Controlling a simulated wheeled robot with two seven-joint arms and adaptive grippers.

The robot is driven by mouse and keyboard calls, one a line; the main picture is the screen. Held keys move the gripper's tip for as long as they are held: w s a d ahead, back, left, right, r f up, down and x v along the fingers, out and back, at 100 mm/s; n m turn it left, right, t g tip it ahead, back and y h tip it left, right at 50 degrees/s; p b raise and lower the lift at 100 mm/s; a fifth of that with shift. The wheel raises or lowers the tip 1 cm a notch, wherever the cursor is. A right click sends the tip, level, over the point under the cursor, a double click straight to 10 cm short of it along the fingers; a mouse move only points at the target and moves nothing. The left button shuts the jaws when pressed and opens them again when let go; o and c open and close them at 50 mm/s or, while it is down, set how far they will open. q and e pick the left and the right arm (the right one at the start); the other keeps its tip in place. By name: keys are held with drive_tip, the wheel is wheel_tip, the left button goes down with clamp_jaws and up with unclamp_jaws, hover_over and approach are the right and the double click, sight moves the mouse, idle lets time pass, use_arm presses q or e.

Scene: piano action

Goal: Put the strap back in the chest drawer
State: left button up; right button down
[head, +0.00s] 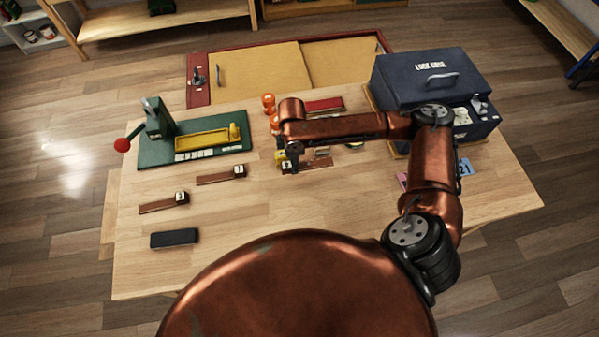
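A dark blue chest (420,78) with a handle on top stands at the right back of the table. An open lower part (478,118) at its front right holds small pale items; I cannot tell whether it is the drawer. Brown strips with white numbered blocks lie on the table: one at left (160,206), one in the middle (215,178) and one (320,163) under my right gripper. I cannot tell which is the strap. My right gripper (288,164) points down at the block end of that last strip, its fingers too small and hidden to read. My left gripper is out of view.
A green base (160,152) with a red-knobbed lever and yellow tray stands at left. A black block (174,238) lies front left. Orange jars (268,103) and a red case (325,105) are behind my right arm. Pink and blue cards lie at right.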

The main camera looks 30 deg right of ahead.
drive_tip(key=shift+s+d+f, duration=0.25)
drive_tip(key=shift+s+f, duration=0.2)
drive_tip(key=shift+f, duration=0.15)
drive_tip(key=shift+s+d+f, duration=0.25)
drive_tip(key=shift+s+f, duration=0.2)
drive_tip(key=shift+f, duration=1.75)
drive_tip(key=shift+s+f, duration=0.1)
drive_tip(key=c, duration=1.5)
unclamp_jaws()
